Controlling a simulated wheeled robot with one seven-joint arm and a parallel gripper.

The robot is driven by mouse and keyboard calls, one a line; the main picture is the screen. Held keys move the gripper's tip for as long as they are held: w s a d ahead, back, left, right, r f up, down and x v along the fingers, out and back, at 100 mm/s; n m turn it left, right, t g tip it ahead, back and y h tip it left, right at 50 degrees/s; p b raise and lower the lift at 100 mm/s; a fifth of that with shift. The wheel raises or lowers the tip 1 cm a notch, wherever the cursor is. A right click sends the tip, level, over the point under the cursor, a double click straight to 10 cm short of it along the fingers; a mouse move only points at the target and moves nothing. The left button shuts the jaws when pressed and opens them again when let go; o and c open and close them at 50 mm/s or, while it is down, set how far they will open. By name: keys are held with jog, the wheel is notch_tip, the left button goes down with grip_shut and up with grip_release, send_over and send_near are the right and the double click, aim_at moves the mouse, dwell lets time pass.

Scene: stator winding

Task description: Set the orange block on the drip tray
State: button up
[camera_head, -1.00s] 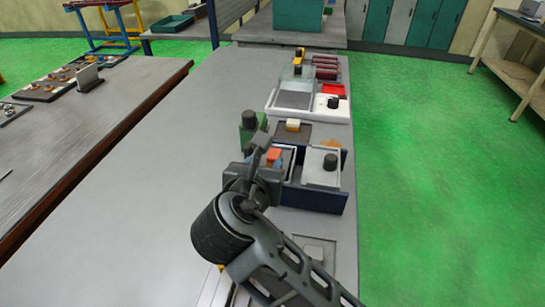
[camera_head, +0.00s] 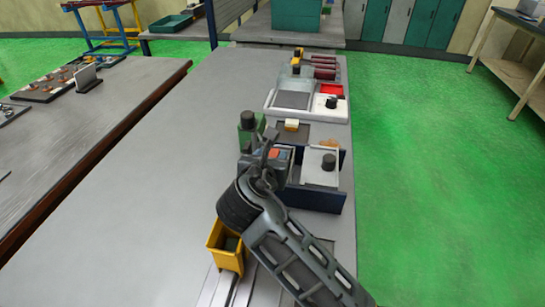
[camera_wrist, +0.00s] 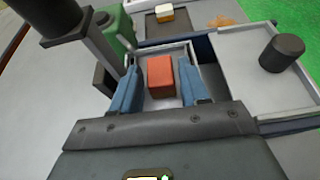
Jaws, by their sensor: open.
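The orange block (camera_wrist: 161,76) stands in a pale-rimmed compartment in the wrist view. It also shows in the head view (camera_head: 274,153), partly hidden by my arm. My gripper (camera_wrist: 160,88) is open, with one blue finger on each side of the block. Small gaps seem to show between block and fingers; contact is not clear. Which surface is the drip tray I cannot tell. A dark tray (camera_wrist: 150,31) with a cream-and-yellow block (camera_wrist: 164,14) lies behind. A white tray (camera_wrist: 235,75) with a black cylinder (camera_wrist: 281,53) lies to the right.
A green container (camera_wrist: 115,28) and a dark post (camera_wrist: 98,50) stand close left of my gripper. A yellow bin (camera_head: 226,247) sits near the front. White equipment (camera_head: 285,113) and dark red cylinders (camera_head: 324,68) lie farther back. The bench's left side is clear.

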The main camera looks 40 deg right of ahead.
grip_shut()
jog(key=shift+r, duration=0.15)
